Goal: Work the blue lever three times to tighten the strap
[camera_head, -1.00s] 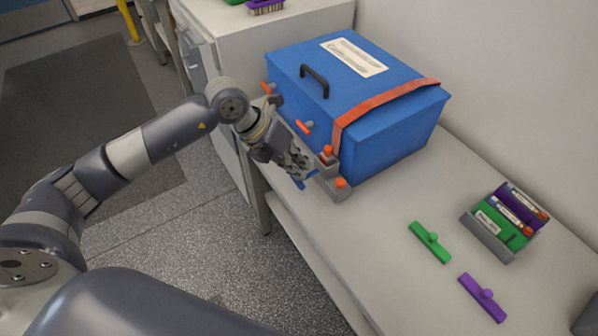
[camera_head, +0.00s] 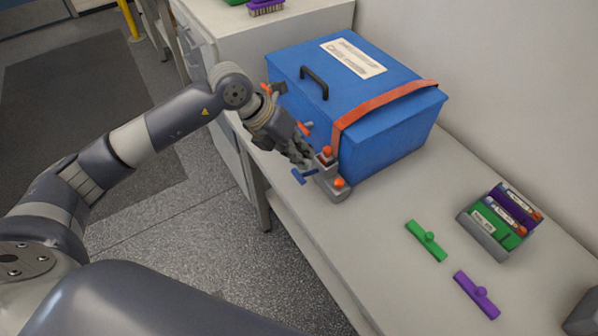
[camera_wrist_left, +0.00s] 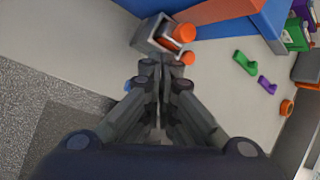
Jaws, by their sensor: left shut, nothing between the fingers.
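The blue lever (camera_head: 303,176) sticks out to the left from the grey ratchet block (camera_head: 331,187), which has orange knobs and stands at the near corner of the blue box (camera_head: 395,135). An orange strap (camera_head: 385,101) runs over the box lid and down its side. My left gripper (camera_head: 306,160) is shut and empty, just above and behind the lever. In the left wrist view its fingertips (camera_wrist_left: 164,62) point at the grey block (camera_wrist_left: 152,34). Only a small bit of the lever (camera_wrist_left: 127,86) shows left of the fingers. I cannot tell whether they touch it.
A green handle piece (camera_head: 427,241) and a purple one (camera_head: 477,295) lie on the white bench (camera_head: 385,225). A grey holder (camera_head: 483,236) with green and purple items stands at the right.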

